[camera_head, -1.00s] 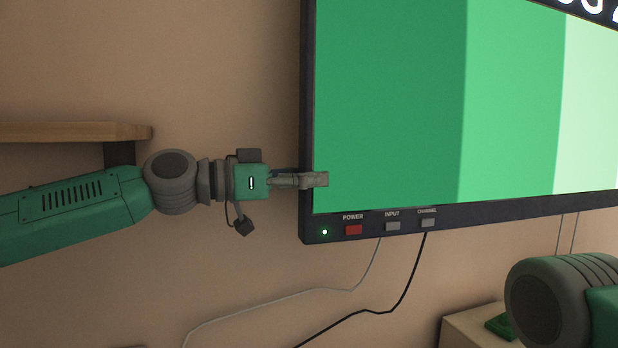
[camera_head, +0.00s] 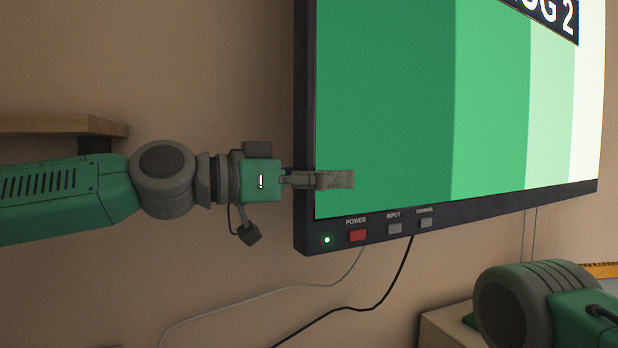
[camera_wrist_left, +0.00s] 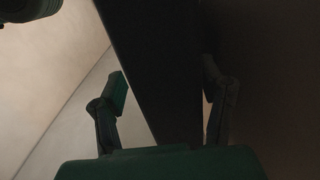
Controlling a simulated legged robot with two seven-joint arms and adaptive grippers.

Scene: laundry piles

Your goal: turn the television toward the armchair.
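The television (camera_head: 400,120) is wall-side, with green vertical bands and a white band on its screen and a dark frame. It stands angled, its left edge nearer to me. My left gripper (camera_head: 334,180) is at that left edge, with one finger in front of the screen; the other finger is hidden behind the frame. My right gripper is out of view; only part of my right arm shows at lower right. No armchair shows.
A wooden shelf (camera_head: 60,124) sticks out from the wall at left, just above my left arm. A pale cabinet (camera_head: 440,328) stands at the bottom right, partly behind my right arm.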

